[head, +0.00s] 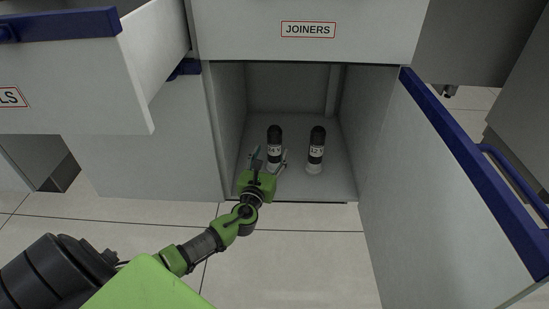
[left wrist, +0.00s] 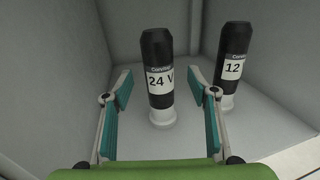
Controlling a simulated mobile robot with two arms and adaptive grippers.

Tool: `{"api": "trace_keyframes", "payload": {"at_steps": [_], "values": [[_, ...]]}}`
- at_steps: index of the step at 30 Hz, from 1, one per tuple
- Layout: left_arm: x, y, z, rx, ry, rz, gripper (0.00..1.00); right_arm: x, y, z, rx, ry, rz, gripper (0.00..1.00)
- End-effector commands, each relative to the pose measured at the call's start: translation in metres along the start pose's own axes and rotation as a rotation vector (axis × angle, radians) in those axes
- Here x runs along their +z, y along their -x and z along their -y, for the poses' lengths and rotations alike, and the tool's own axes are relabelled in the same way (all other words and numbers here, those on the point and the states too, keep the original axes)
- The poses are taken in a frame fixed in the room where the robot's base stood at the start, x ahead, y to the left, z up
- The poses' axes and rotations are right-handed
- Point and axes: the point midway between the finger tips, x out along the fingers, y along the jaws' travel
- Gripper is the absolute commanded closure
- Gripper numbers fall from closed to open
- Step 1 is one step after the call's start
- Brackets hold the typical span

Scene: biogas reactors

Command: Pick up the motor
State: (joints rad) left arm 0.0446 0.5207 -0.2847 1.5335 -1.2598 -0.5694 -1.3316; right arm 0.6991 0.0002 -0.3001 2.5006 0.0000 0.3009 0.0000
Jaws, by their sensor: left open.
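The left one (head: 274,144) is labelled "24 V" in the left wrist view (left wrist: 159,80). The right one (head: 316,150) reads "12" in the left wrist view (left wrist: 232,68), its label partly cut off. My left gripper (head: 269,158) is open at the compartment's front, its fingers pointing inward. In the left wrist view, the open fingers (left wrist: 166,88) frame the 24 V motor from the near side, with no visible contact. My right gripper is not in view.
The open cabinet door (head: 440,190) with a blue edge stands to the right. A pulled-out drawer (head: 75,85) juts out at upper left. The JOINERS drawer (head: 307,45) lies above the compartment.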

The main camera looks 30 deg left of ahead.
Motion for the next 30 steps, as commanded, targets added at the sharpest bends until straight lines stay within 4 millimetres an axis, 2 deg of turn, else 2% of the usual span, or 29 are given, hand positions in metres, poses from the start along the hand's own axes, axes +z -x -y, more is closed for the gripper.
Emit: {"api": "trace_keyframes", "payload": {"at_steps": [7, 12, 16, 25, 26, 30], "values": [[-0.001, -0.019, 0.0, -0.002, 0.001, 0.002, 0.47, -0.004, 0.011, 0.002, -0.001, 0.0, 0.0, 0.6], [-0.001, -0.044, -0.003, -0.001, 0.002, 0.004, 0.47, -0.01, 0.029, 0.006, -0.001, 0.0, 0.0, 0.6], [0.001, -0.059, -0.003, -0.001, 0.003, 0.001, 0.47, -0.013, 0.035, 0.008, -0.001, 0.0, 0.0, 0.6], [0.003, -0.065, -0.003, -0.002, 0.002, -0.001, 0.47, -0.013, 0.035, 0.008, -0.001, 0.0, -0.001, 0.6], [0.003, -0.065, -0.003, -0.002, 0.002, -0.001, 0.49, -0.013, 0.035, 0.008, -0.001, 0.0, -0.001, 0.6], [0.003, -0.064, -0.003, -0.002, 0.002, -0.001, 0.86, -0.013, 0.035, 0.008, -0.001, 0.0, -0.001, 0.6]]}}
